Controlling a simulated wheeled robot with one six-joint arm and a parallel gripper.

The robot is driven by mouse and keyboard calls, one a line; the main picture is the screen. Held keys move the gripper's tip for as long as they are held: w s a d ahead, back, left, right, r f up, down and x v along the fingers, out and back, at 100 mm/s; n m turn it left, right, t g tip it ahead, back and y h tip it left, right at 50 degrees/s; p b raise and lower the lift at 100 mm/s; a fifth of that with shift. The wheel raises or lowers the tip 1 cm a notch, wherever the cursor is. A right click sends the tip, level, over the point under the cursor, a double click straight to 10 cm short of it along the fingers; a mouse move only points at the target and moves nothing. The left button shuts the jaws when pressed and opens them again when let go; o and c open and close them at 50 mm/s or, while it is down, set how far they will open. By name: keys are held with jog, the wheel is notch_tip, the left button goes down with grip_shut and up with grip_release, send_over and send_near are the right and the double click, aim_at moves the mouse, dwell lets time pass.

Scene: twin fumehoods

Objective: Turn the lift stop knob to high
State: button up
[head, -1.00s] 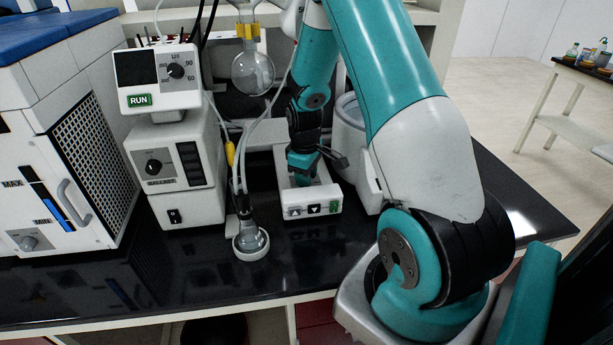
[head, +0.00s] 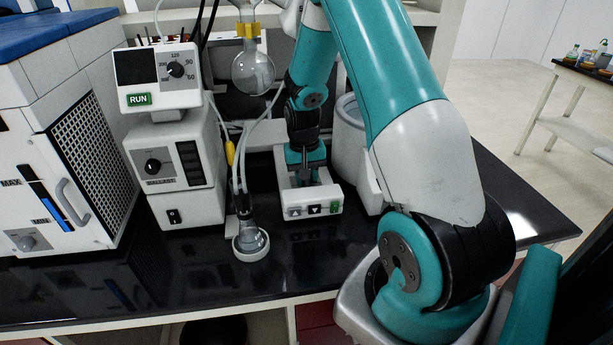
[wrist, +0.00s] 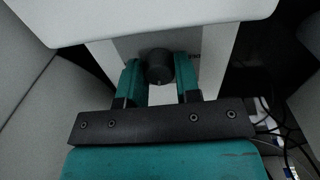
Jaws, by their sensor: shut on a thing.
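The lift stop knob, a small black round knob (wrist: 159,66), shows in the wrist view between the two teal fingers of my gripper (wrist: 160,78). The fingers are shut on it from both sides. In the head view my gripper (head: 304,178) reaches down into the white lift base (head: 312,211), behind its front panel with arrow buttons and a green button. The knob cannot be made out in the head view. Its setting cannot be read in either view.
A round glass flask (head: 253,72) and tubing hang left of my arm. A glass piece (head: 251,240) stands in front on the black bench. A white control unit (head: 176,168) stands left, and a white round vessel (head: 352,140) stands right of my gripper.

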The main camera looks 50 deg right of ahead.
jog(key=m, duration=0.4)
jog(key=shift+m, duration=0.4)
jog(key=m, duration=0.3)
jog(key=shift+m, duration=0.3)
jog(key=m, duration=0.3)
jog(key=shift+m, duration=0.3)
jog(key=shift+d+m+y, duration=0.1)
jog(key=shift+m+y, duration=0.2)
jog(key=shift+m, duration=1.6)
jog(key=o, duration=0.9)
jog(key=shift+r+b, duration=0.1)
jog(key=shift+b, duration=0.2)
